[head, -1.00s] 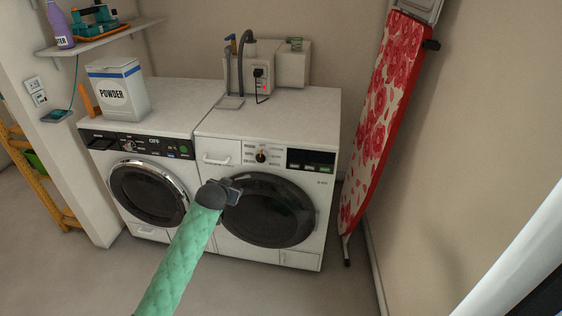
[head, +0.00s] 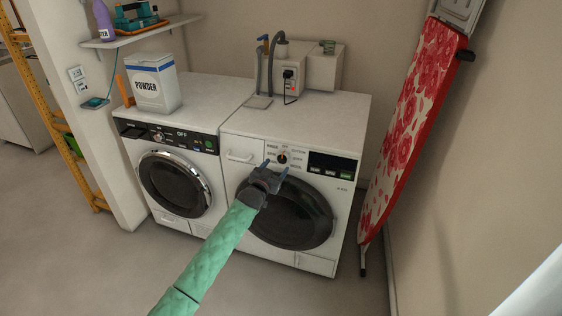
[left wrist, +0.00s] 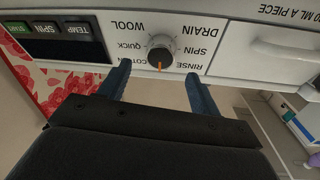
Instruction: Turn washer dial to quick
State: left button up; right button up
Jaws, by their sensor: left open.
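The right-hand white washer (head: 235,140) has a round dial (head: 283,158) on its control panel. In the left wrist view the picture is upside down, and the dial (left wrist: 161,52) is silver with a dark face and an orange mark. Labels around it read WOOL, QUICK, COT (partly hidden), RINSE, SPIN and DRAIN. The orange mark points down in that picture, between COT and RINSE, not at QUICK. My left gripper (head: 275,168) is open and empty, just in front of and below the dial. Its two fingers (left wrist: 158,72) spread either side of the dial, apparently apart from it.
A detergent drawer handle (head: 240,157) is left of the dial, buttons and a dark display (head: 331,163) right. A second washer (head: 175,180) stands left with a powder box (head: 154,85) on top. A red floral ironing board (head: 415,120) leans at the right.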

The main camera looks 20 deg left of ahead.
aim_at(282, 159)
pick_arm(q)
jog(key=shift+w+d+p, duration=0.15)
jog(key=shift+w, duration=1.1)
jog(key=shift+w+d+p, duration=0.1)
jog(key=shift+w+p, duration=0.05)
jog(key=shift+w, duration=1.1)
jog(key=c, duration=1)
